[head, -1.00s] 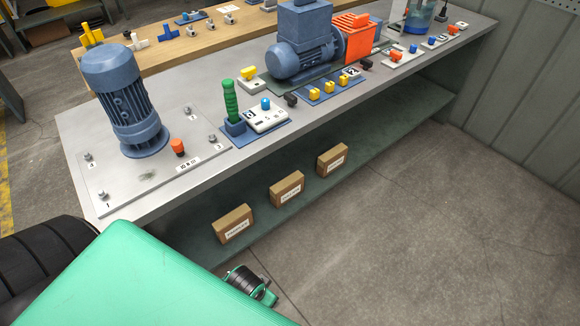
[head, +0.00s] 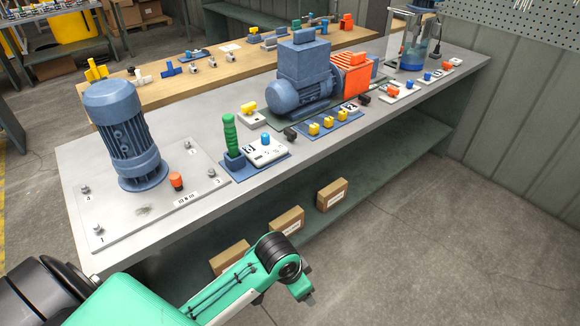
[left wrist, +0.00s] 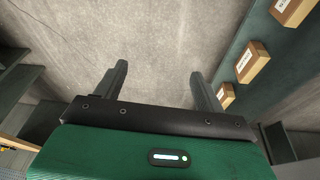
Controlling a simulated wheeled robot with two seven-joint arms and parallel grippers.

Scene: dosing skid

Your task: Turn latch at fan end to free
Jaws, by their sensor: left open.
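The blue motor-and-gearbox unit (head: 300,92) stands on the bench, with an orange finned box (head: 355,74) at its right end. A small black knob (head: 363,99) sits in front of the orange box, and another black knob (head: 290,133) sits at the unit's left front. I cannot tell which part is the fan-end latch. My green arm (head: 225,290) reaches in low in front of the bench; no gripper fingers show in the head view. In the left wrist view my left gripper (left wrist: 158,75) is open and empty, over bare floor.
A blue upright motor (head: 125,135) stands on a plate at the bench's left. A green-handled tool (head: 230,135) and yellow knobs (head: 314,128) line the front. Cardboard boxes (head: 332,194) lie on the lower shelf (head: 400,165). The floor (head: 450,240) at right is clear.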

